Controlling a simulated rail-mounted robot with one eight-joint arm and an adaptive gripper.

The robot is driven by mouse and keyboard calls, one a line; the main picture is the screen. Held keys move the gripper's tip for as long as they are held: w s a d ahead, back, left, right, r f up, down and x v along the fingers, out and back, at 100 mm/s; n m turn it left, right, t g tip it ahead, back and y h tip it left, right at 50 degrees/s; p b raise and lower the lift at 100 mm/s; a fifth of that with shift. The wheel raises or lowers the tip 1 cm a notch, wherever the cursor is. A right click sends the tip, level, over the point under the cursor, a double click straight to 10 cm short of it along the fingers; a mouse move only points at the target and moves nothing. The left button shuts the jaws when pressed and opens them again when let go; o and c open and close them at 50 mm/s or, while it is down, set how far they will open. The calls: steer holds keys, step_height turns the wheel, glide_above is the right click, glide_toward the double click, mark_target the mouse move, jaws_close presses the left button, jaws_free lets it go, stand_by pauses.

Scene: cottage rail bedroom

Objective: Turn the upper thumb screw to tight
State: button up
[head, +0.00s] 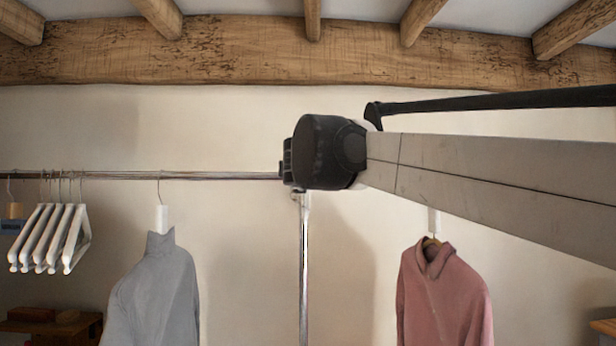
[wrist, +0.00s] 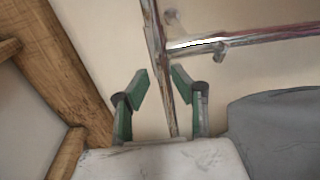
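My gripper (wrist: 158,80) is open in the wrist view, its two green-padded fingers apart and empty. The chrome rail (wrist: 157,50) runs between the fingers in the picture; I cannot tell how far behind them it lies. I cannot tell which is the upper screw or how tight either is. In the head view my dark wrist covers the rail-post junction, and the fingers are hidden.
The rail (head: 230,176) also shows in the head view, with the post (head: 304,270) below it. A grey sweater (head: 155,295) hangs left of the post and a pink one (head: 442,295) right. Several white hangers (head: 48,238) hang far left. A wooden beam (head: 250,52) runs above.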

steer(key=s, duration=0.8)
steer(key=shift+s+d, duration=0.4)
